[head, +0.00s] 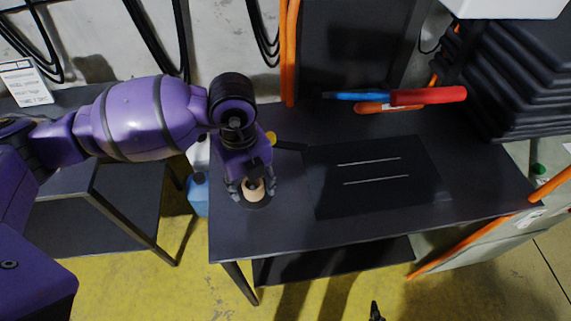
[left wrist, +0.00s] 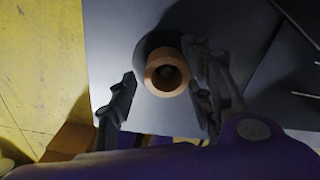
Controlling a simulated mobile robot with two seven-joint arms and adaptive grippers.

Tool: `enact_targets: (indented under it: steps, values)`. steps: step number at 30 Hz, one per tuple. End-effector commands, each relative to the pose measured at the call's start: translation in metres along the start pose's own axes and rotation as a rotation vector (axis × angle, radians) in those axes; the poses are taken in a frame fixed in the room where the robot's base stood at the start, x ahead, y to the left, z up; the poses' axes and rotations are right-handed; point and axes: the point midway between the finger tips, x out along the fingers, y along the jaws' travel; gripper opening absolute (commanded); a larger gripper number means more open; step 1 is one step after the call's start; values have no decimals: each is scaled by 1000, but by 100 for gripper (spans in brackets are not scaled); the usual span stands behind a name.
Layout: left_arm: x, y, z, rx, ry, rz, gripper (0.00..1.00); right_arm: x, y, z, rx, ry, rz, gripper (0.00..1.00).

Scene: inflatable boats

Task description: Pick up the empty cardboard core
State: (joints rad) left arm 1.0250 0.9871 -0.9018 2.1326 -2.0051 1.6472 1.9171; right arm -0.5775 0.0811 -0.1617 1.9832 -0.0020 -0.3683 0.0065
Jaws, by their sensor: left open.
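The cardboard core (head: 253,194) is a short tan tube standing upright near the left end of the dark table (head: 280,225). My left gripper (head: 253,186) is open just above it, pointing down, with a finger on either side. In the left wrist view the core (left wrist: 151,84) shows its open end, with a hollow, dark middle. There it sits between the fingers of the left gripper (left wrist: 162,65), closer to the right finger; whether that finger touches it I cannot tell. A small dark tip at the bottom edge of the head view may be part of my right gripper (head: 376,312).
A dark mat (head: 400,205) with two thin pale rods lies in the middle of the table. Red (head: 430,96) and blue (head: 352,96) tools lie at the back. Stacked black trays (head: 510,75) stand at the right. A blue container (head: 197,195) stands by the table's left side.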

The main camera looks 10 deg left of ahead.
Motion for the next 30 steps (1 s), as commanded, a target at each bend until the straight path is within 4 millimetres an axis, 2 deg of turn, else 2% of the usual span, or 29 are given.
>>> enact_targets:
  steps: [3, 10, 17, 30]
  values:
    - [11, 0, -1, 0, 3, 1, 47, 0, 0, 1, 0, -1, 0, 0]
    - [12, 0, 0, 0, 2, 0, 47, 0, 0, 2, 0, -3, 0, 0]
    - [12, 0, -1, 0, 3, 1, 18, -1, 0, 4, 0, -8, 0, 0]
    - [6, 0, 0, 1, 2, -1, 18, -1, 0, 6, 1, -10, 0, 0]
